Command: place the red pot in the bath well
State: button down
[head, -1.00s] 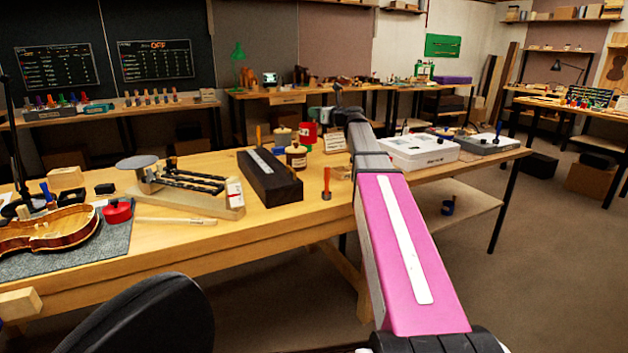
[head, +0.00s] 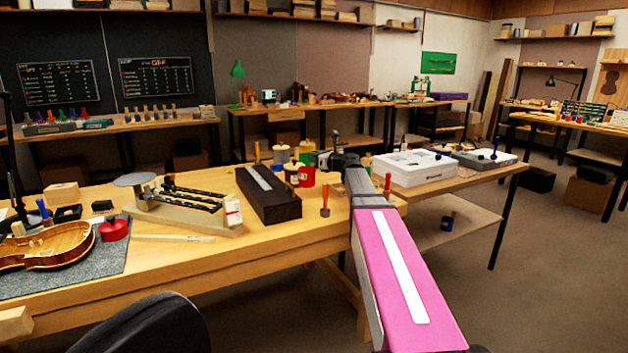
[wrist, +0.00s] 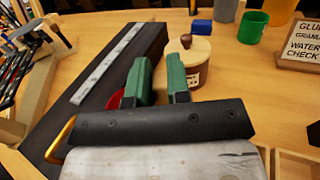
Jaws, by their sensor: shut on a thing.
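The red pot (head: 306,175) is at my gripper (head: 322,160), low over the back right of the bench in the head view. My gripper is shut on it. In the wrist view, only a red sliver (wrist: 115,99) shows beside my green fingers (wrist: 158,82); the rest is hidden. I cannot tell whether the pot touches the bench. A brown jar with a pale lid (head: 291,173) stands close to the left of the pot and also shows just beyond the fingers in the wrist view (wrist: 190,68). I cannot make out the bath well for certain.
A long black block (head: 268,197) with a pale strip lies left of the pot. An orange-handled tool (head: 325,198) stands in front. A white box (head: 412,166) stands to the right. A sign (wrist: 298,46) and green cup (wrist: 253,24) stand behind.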

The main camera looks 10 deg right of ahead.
aim_at(314, 171)
jog(key=shift+f, duration=3.1)
jog(key=c, duration=1.5)
grip_release()
jog(key=shift+f, duration=0.15)
jog(key=o, duration=0.4)
